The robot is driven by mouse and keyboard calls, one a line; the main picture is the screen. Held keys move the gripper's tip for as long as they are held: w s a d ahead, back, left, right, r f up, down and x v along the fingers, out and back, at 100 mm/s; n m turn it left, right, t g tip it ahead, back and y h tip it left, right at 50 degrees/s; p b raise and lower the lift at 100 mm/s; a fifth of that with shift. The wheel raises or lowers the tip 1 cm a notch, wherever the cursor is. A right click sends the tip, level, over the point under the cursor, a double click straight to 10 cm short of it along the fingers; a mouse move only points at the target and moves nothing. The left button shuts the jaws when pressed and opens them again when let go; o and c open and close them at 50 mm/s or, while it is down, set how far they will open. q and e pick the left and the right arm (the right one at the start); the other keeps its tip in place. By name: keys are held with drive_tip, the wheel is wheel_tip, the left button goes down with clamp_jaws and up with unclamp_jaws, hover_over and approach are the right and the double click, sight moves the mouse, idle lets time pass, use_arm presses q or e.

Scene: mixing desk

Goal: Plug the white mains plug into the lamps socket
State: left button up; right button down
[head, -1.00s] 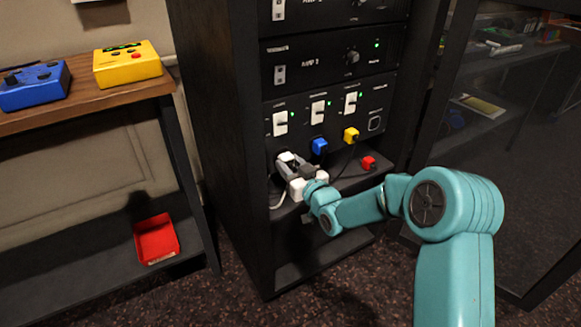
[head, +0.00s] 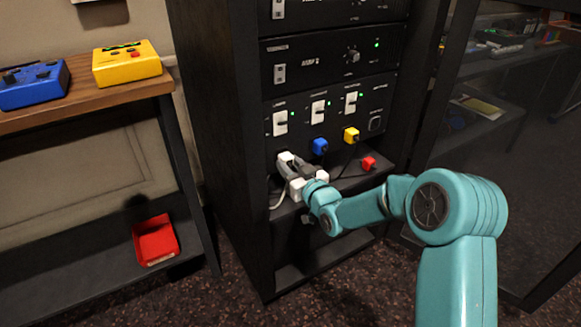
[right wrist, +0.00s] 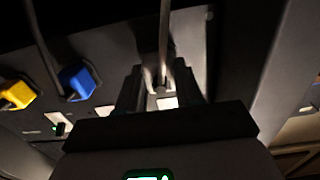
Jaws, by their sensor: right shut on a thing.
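The white mains plug (head: 284,158) is in my right gripper (head: 291,165), at the lower left of the rack's switch panel (head: 300,142) in the head view. My right gripper, also in the right wrist view (right wrist: 162,88), is shut on the plug. A pale cord (head: 275,199) hangs below it. The plug is under the leftmost switch (head: 280,123), by the panel face. The lamps socket is hidden behind the plug and gripper, so I cannot tell whether the pins are in it. My left gripper is not in view.
A blue plug (head: 320,146) and a yellow plug (head: 351,135) sit in the panel to the right. A red plug (head: 369,163) lies on the rack shelf. A red tray (head: 156,240) and a wooden-topped bench (head: 130,92) are at the left.

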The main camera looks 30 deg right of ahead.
idle(0.7)
drive_tip(key=shift+b, duration=0.35)
drive_tip(key=shift+w, duration=0.4)
drive_tip(key=c, duration=0.7)
unclamp_jaws()
drive_tip(key=shift+o, duration=0.2)
drive_tip(key=shift+s, duration=0.1)
